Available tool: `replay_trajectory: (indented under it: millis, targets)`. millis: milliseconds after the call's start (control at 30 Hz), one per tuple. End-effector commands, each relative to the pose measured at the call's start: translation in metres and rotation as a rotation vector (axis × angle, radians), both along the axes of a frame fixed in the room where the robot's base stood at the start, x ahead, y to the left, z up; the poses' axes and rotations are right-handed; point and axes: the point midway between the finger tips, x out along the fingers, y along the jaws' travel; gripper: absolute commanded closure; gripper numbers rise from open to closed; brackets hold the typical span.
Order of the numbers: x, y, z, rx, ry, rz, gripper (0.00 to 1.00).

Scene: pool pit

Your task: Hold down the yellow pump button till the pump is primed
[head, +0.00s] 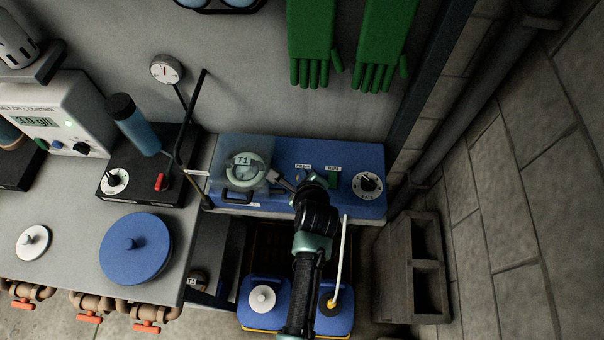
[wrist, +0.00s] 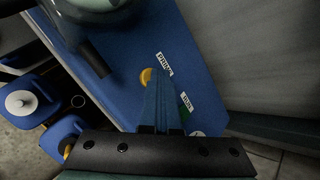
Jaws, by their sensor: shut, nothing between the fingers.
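The blue pump unit (head: 226,146) stands against the wall with a round clear-lidded housing (head: 247,168) at its left. In the wrist view the yellow button (wrist: 146,77) sits beside the PRIME label (wrist: 165,63), partly covered by my fingers. My gripper (wrist: 160,73) is shut and empty, its tips at the button's edge. I cannot tell whether they touch or press it. In the head view my gripper (head: 308,184) hides the yellow button.
A black dial (head: 367,184) is at the unit's right end. Left stand a red-switch box (head: 160,183), a gauge (head: 165,69) and a blue lid (head: 136,248). Green gloves (head: 312,40) hang above.

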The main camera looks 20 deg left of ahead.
Motion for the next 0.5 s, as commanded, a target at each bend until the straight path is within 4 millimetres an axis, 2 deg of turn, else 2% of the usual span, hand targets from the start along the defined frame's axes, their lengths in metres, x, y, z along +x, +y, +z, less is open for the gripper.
replay_trajectory:
  millis: [267, 500]
  targets:
    - [-0.001, 0.0, 0.0, -0.001, 0.003, 0.001, 1.0]
    - [-0.001, 0.0, 0.012, -0.001, 0.003, 0.001, 1.0]
